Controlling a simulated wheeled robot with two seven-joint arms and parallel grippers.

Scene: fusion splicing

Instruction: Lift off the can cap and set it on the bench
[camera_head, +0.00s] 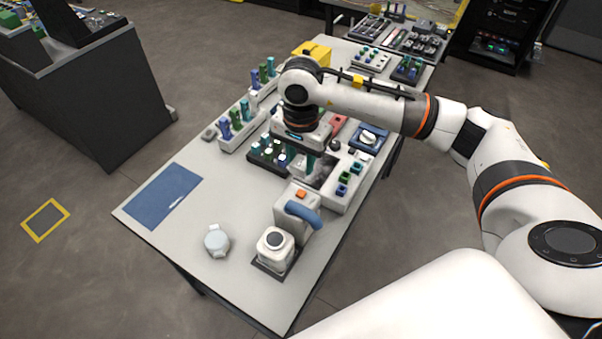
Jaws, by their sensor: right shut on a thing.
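My right gripper (301,163) points down over the middle of the bench, among the racks. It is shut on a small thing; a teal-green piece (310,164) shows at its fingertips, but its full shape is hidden. I cannot tell whether it touches the rack below. A pale, round, lidded item (216,241) stands on the bench (238,199) near the front left. It may be the can; I cannot tell whether its cap is separate. My left gripper is not in view.
A white device with a dark round top (275,242) and blue handle stands front right. A blue mat (164,195) lies at the left edge. Racks with blue and green pieces (236,122) crowd the middle and back. Bare bench lies around the round item.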

